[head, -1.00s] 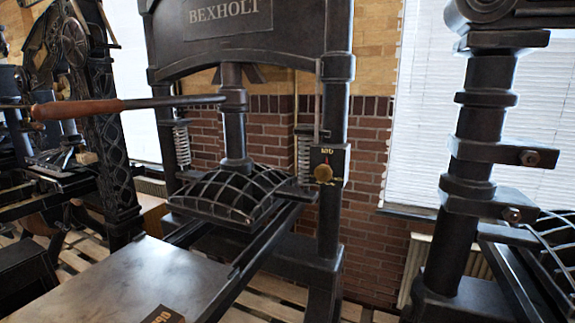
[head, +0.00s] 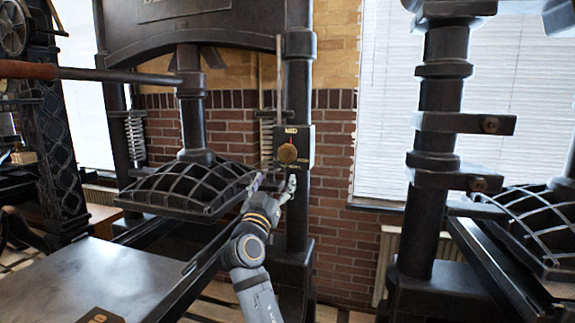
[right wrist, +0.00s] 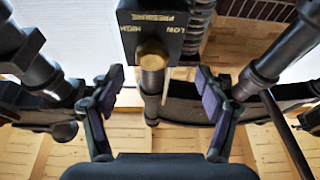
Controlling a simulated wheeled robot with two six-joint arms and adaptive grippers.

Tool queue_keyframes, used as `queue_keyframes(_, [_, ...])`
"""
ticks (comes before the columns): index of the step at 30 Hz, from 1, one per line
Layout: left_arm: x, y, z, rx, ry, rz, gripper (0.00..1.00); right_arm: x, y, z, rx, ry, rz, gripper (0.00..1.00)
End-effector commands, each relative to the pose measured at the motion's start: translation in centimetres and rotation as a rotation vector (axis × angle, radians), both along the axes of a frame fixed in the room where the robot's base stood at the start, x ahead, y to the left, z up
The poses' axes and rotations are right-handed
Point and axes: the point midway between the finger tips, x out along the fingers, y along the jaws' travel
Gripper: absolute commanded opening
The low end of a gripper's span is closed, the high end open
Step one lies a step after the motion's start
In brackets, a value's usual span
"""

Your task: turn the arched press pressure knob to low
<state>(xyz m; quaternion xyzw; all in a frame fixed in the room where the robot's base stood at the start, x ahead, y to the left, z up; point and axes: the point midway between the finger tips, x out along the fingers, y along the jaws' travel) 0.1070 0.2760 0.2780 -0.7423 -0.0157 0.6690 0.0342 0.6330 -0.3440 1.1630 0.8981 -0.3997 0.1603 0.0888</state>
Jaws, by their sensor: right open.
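The arched press (head: 300,75) stands in the middle of the head view, a dark frame with a domed ribbed platen. Its round brass pressure knob (head: 287,153) sits on a small dark panel (head: 305,137) on the right upright. The knob also shows in the right wrist view (right wrist: 152,54), where the panel's lettering appears upside down. I cannot tell the knob's exact setting. My right gripper (head: 272,184) is just below the knob in the head view, open and empty. In the right wrist view its fingers (right wrist: 159,85) are spread, with the knob between and beyond them, apart from both. My left gripper is out of view.
A second dark press (head: 442,150) stands at the right. The arched press's long handle (head: 125,76) reaches left. A flat bed plate (head: 110,280) lies at lower left. A spring (head: 267,140) hangs left of the panel. A brick wall (head: 330,200) is behind.

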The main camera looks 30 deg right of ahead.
Motion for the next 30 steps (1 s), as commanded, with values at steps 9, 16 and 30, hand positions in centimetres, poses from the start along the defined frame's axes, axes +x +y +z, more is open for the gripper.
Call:
queue_keyframes(9, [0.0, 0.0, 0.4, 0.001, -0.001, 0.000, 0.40, -0.5, -1.1, 2.4, -0.003, -0.046, -0.023, 0.75])
queue_keyframes(16, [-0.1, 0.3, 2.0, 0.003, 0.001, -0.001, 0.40, 2.3, -4.5, 4.4, -0.003, -0.042, -0.025, 0.75])
queue_keyframes(30, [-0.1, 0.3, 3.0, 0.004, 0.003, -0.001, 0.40, 5.2, -7.7, 5.6, 0.001, -0.042, -0.021, 0.75])
